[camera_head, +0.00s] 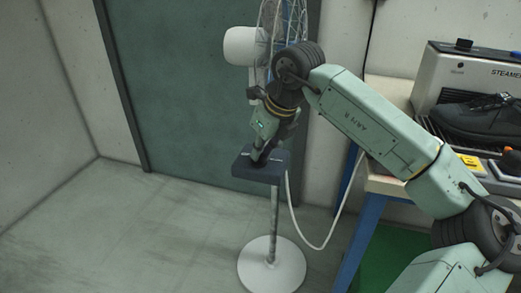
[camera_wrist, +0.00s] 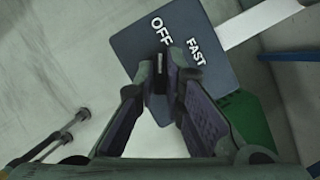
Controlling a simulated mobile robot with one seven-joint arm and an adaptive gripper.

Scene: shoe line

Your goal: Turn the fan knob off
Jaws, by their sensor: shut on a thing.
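The fan (camera_head: 246,46) stands on a round white base (camera_head: 272,264) with a thin pole. A dark control box (camera_head: 262,172) is on its pole. In the wrist view the box's dark panel (camera_wrist: 202,30) shows the labels OFF and FAST. My gripper (camera_head: 258,158) reaches down onto the top of the box. In the wrist view my gripper (camera_wrist: 162,76) has its fingertips close together on the small knob (camera_wrist: 159,82), which is mostly hidden between them.
A workbench (camera_head: 385,184) at the right holds a steamer (camera_head: 470,75) and a black shoe (camera_head: 482,116). A white cable (camera_head: 318,247) hangs between fan and bench. A dark green door (camera_head: 185,90) is behind. The floor at left is clear.

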